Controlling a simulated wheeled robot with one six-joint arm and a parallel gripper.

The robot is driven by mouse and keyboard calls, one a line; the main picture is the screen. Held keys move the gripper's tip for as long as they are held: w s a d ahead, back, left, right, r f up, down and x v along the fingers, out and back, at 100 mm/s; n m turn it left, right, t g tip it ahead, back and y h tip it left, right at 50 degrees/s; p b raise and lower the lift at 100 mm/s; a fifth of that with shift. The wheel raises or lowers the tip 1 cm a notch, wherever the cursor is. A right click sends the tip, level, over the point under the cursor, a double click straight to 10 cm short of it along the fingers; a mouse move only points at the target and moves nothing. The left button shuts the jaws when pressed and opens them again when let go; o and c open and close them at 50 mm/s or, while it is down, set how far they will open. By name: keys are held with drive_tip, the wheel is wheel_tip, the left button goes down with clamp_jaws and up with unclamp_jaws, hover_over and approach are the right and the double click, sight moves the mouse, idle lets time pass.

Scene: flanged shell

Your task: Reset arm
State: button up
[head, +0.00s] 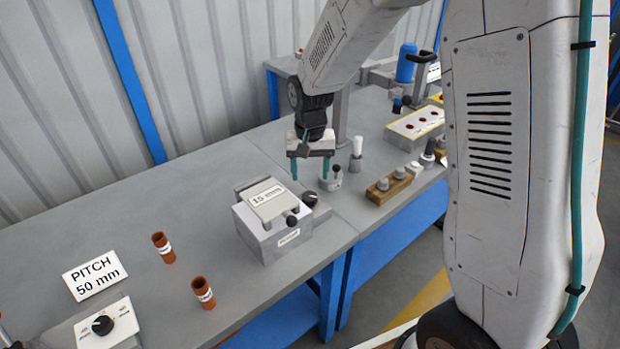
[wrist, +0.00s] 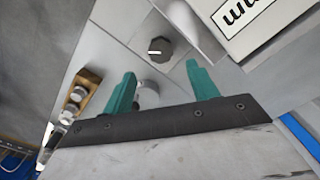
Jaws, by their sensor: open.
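My gripper (head: 311,168) points down over the bench, above and behind the box labelled 15 mm (head: 270,220). Its two teal fingers are apart with nothing between them. In the wrist view my gripper (wrist: 162,88) also shows open, with a dark knob (wrist: 160,48) on a light plate beyond the fingers. That dark knob (head: 310,198) stands beside the box in the head view. I cannot tell the exact gap between fingertips and bench.
The grey bench (head: 200,190) bears two brown tubes (head: 163,247), a PITCH 50 mm sign (head: 94,274) and a knob box (head: 103,325). To the right are a wooden block with knobs (head: 392,185), a yellow-edged panel (head: 416,122) and a blue cylinder (head: 405,63). The left bench middle is clear.

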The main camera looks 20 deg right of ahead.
idle(0.4)
drive_tip(key=shift+s, duration=0.25)
drive_tip(key=s+d+r+n, duration=0.1)
drive_tip(key=s+r, duration=0.5)
drive_tip(key=s, duration=0.4)
drive_tip(key=s+d+r+n+t, duration=0.1)
drive_tip(key=s+r, duration=0.5)
drive_tip(key=s, duration=0.4)
drive_tip(key=s+d+r+n, duration=0.1)
drive_tip(key=s+r, duration=0.4)
drive_tip(key=s, duration=0.5)
drive_tip(key=shift+d+r+n, duration=0.3)
drive_tip(key=shift+r, duration=0.1)
